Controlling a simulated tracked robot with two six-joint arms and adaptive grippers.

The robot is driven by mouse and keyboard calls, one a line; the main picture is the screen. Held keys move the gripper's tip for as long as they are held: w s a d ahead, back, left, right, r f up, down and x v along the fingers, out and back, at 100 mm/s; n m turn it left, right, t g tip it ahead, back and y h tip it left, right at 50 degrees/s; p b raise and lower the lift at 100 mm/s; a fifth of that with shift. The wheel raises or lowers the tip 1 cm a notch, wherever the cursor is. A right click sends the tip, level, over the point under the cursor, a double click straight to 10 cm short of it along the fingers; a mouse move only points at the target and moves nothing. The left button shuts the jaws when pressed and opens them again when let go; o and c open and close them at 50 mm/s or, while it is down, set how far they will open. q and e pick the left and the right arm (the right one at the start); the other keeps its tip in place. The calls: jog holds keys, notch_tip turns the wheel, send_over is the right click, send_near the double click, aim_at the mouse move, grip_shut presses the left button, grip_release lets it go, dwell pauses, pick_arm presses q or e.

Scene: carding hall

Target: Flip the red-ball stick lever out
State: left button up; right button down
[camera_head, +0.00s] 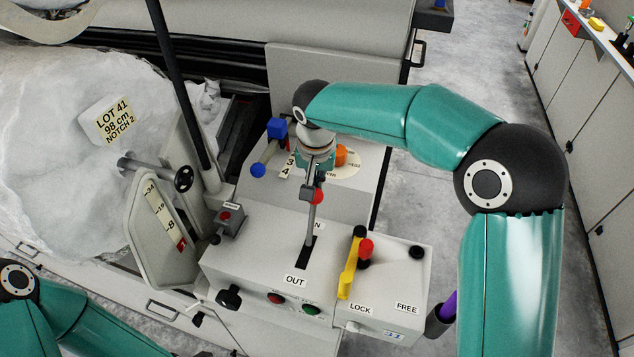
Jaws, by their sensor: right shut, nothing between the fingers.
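The red-ball stick lever (311,220) stands up from a dark slot in the grey control box (245,262). Its rod rises from the far part of the slot, at the end away from the OUT label (295,281). The red ball (318,197) shows just below my right gripper (319,186). That gripper points down, shut and empty, close to the ball; I cannot tell whether they touch. My left gripper is out of view; only my left arm shows at the bottom left.
Red (275,299) and green (311,309) buttons are on the front. A white fibre roll (60,130) fills the left.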

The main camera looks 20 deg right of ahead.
jog(key=s+a+t+h+b, duration=0.2)
jog(key=s+a+t+b, duration=0.2)
jog(key=b, duration=0.8)
jog(key=s+a+t+h+b, duration=0.3)
jog(key=s+b, duration=0.6)
jog(key=b, duration=0.4)
jog(key=shift+a+r+t, duration=0.2)
jog(key=shift+a+t, duration=0.3)
jog(key=shift+a, duration=0.45)
jog(key=shift+s, duration=0.1)
jog(key=w+d+r+p, duration=0.1)
jog(key=w+r+p, duration=0.1)
jog(key=w+r, duration=0.1)
jog(key=v, duration=0.9)
jog(key=shift+r+p, duration=0.35)
jog(key=shift+p, duration=0.1)
jog(key=shift+s, duration=0.1)
